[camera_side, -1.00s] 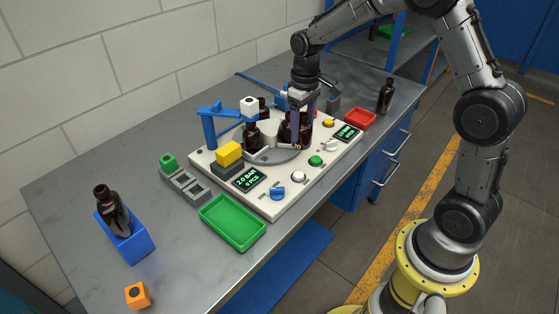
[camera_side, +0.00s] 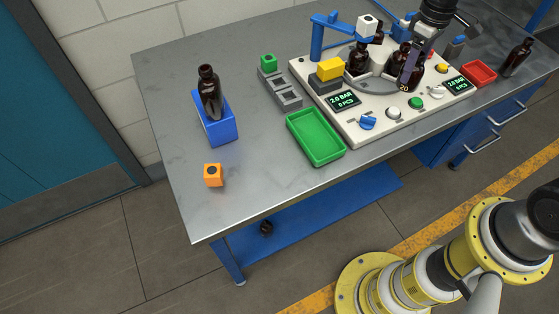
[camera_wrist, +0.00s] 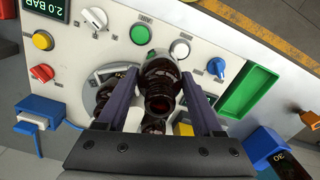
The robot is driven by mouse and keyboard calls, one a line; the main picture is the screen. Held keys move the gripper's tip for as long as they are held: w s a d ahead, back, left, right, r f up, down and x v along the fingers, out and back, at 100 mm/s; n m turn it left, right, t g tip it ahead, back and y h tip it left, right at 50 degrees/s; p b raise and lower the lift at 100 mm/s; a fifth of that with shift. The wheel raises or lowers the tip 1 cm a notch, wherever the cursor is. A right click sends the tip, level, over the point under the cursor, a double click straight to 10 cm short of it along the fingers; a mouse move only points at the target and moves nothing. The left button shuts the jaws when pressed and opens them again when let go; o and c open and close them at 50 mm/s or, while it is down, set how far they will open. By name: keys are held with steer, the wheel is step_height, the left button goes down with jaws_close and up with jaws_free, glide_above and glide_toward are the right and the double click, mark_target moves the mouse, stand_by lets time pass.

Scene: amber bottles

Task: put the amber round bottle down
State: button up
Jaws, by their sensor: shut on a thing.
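My gripper (camera_side: 411,66) is over the round grey turntable of the white machine (camera_side: 378,133). In the wrist view its two dark fingers (camera_wrist: 159,80) are on either side of an amber round bottle (camera_wrist: 160,103), shut on it. The bottle's open neck points towards the wrist camera. In the side view the held bottle (camera_side: 415,76) is partly hidden by a finger. I cannot tell whether its base touches the turntable. Other amber bottles (camera_side: 359,60) stand close by on the turntable, and some show partly behind the fingers in the wrist view.
A green tray (camera_side: 316,138), red tray (camera_side: 480,74) and blue overhanging post (camera_side: 318,40) surround the machine. The front-left table is clear around an orange cube (camera_side: 213,175).

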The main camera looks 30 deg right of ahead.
steer(key=s+a+r+n, duration=0.1)
steer(key=s+a+n, duration=0.3)
steer(key=a, duration=0.5)
steer(key=s+a+r+n, duration=0.1)
steer(key=s+a+n, duration=0.3)
steer(key=a, duration=0.5)
steer(key=s+a+r+n, duration=0.1)
steer(key=s+a+n, duration=0.3)
steer(key=a, duration=0.5)
steer(key=shift+a+r+n, duration=0.35)
steer(key=shift+a+n, duration=0.05)
steer(key=shift+n, duration=0.5)
steer(key=shift+s, duration=0.1)
steer(key=shift+w+a+f, duration=1.45)
steer(key=shift+w+f, duration=0.4)
steer(key=shift+f, duration=0.25)
steer(key=shift+w+a+f, duration=1.45)
steer(key=shift+w+f, duration=0.35)
steer(key=shift+f, duration=0.3)
steer(key=shift+w+a+f, duration=1.45)
steer(key=shift+w+f, duration=0.4)
steer(key=shift+f, duration=0.25)
steer(key=shift+f, duration=0.2)
